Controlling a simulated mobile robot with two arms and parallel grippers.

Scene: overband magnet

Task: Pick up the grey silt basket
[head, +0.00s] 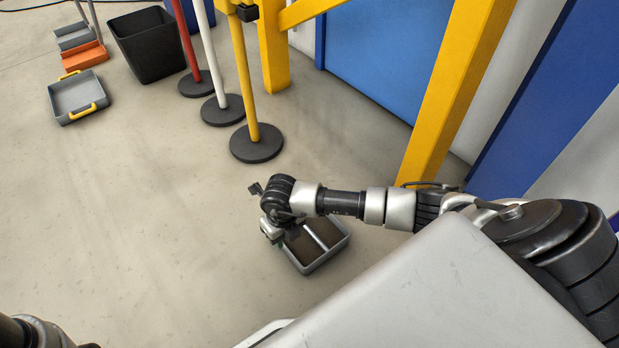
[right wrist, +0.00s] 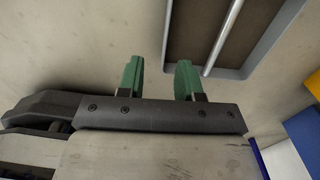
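The grey silt basket (head: 338,247) is a rectangular open tray with a dark inside and a light bar across it. It sits on the floor below my right wrist in the head view, its far left part hidden by the wrist. In the right wrist view the basket (right wrist: 247,72) is at the upper right, cut off by the frame, with its bar running across. My right gripper (right wrist: 160,76) has two green fingers, apart with nothing between them. They are beside the basket's edge, with bare floor behind the gap. My left gripper is out of view; only part of my left arm shows.
Yellow (head: 249,100), white (head: 214,60) and red (head: 188,45) posts on round black bases stand beyond the basket. A yellow frame leg (head: 450,90) rises at right. A grey tray with yellow handles (head: 78,94) and a black bin (head: 150,45) stand far left. Left floor is clear.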

